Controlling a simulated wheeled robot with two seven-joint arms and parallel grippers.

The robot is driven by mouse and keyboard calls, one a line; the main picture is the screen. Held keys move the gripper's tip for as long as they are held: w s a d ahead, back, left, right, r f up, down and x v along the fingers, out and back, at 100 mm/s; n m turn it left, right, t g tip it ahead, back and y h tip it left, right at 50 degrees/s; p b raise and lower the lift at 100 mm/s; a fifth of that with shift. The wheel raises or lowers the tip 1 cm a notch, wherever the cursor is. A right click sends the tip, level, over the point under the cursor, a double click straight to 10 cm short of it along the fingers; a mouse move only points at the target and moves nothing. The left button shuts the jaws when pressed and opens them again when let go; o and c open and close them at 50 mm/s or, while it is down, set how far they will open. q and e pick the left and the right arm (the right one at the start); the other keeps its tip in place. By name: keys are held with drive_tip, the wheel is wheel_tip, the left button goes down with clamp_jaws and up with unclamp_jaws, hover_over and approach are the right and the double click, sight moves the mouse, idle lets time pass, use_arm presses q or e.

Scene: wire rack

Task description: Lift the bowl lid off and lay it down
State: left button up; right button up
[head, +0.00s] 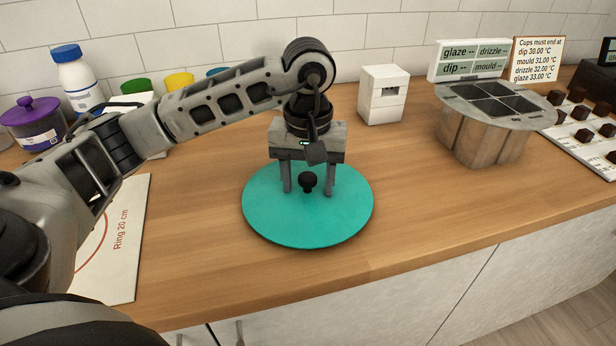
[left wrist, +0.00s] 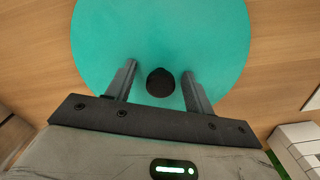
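The bowl lid (head: 300,226) is a flat teal disc with a black knob (head: 308,181) at its middle. It lies level over the wooden counter, near the front edge; I see no bowl wall beneath it. My left gripper (head: 309,191) points down over the lid, with its two fingers apart on either side of the knob. In the left wrist view the knob (left wrist: 160,83) sits between the open fingers, with a gap on both sides. Whether the fingertips touch the lid (left wrist: 160,30), I cannot tell. My right gripper is not in view.
A white board marked "Ring 20 cm" (head: 126,240) lies left, partly behind my arm. A small white box (head: 382,95) and a round pot with compartments (head: 485,130) stand behind and right. Jars and a bottle (head: 77,82) stand at the back left. Counter right of the lid is clear.

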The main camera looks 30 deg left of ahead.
use_arm(q)
drive_tip(key=shift+f, duration=0.15)
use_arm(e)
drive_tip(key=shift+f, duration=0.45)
use_arm(q)
wheel_tip(320, 180, up, 16)
drive_tip(key=p, duration=0.2)
drive_tip(key=shift+p, duration=0.35)
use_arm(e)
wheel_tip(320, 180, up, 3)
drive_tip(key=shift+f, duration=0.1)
use_arm(q)
drive_tip(key=shift+s, duration=0.1)
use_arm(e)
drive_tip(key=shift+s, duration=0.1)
